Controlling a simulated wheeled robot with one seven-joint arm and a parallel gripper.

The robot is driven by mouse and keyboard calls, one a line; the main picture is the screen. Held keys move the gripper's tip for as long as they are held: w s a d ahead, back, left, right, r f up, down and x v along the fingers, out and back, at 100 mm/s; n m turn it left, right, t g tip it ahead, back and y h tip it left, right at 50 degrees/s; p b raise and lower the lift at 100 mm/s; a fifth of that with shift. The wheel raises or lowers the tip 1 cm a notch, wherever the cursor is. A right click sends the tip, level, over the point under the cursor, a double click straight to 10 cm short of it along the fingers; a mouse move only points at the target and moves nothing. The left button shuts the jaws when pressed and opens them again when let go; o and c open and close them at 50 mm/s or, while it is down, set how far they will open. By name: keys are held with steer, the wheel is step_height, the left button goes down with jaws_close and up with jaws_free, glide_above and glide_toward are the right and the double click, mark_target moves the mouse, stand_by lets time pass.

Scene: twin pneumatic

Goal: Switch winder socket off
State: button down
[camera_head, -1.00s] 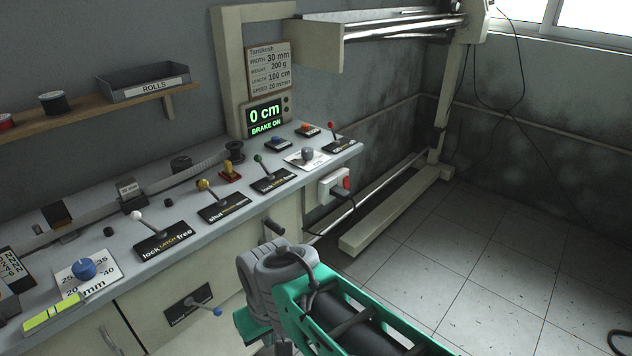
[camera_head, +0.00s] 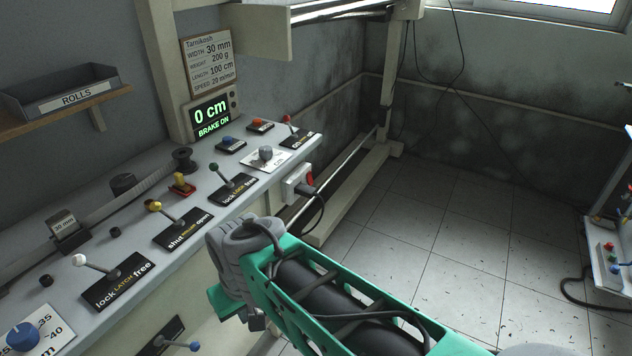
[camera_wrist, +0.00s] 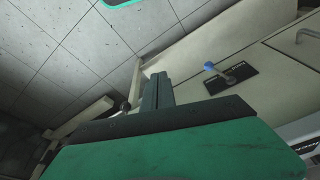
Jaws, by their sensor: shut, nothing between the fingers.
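The white socket box (camera_head: 298,184) is on the end face of the bench, below the worktop. It has a red switch (camera_head: 310,178) and a black plug with a cord hanging from it. My arm reaches forward in the head view, below and in front of the socket, not visibly touching it. My gripper (camera_wrist: 157,80) shows in the wrist view with its dark fingers shut and empty. The fingertips are hidden in the head view. I cannot make out the socket clearly in the wrist view.
Several levers stand on the worktop, including a green-knobbed one (camera_head: 214,168). A blue-knobbed lever (camera_head: 194,346) projects from the cabinet front and shows in the wrist view (camera_wrist: 209,66). A display (camera_head: 211,114) reads 0 cm, BRAKE ON.

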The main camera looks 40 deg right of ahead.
mark_target(310, 178)
steer(key=w+d+r+m+t+p, duration=0.15)
steer(key=w+d+r+m, duration=0.3)
steer(key=w+d, duration=0.45)
steer(key=w+d+r+m, duration=0.1)
steer(key=w+d+m, duration=0.1)
steer(key=d, duration=0.8)
steer(key=w+d+r+m+t+h+p, duration=0.1)
steer(key=w+d+m, duration=0.2)
steer(key=d, duration=0.7)
steer(key=w+d+r+m+t+h+p, duration=0.1)
steer(key=w+d+m, duration=0.2)
steer(key=d, duration=0.7)
steer(key=shift+w+d, duration=0.2)
steer(key=shift+w, duration=0.35)
steer(key=w+f, duration=0.8)
steer(key=f, duration=0.2)
steer(key=shift+w+d+p, duration=0.25)
steer(key=shift+p, duration=0.05)
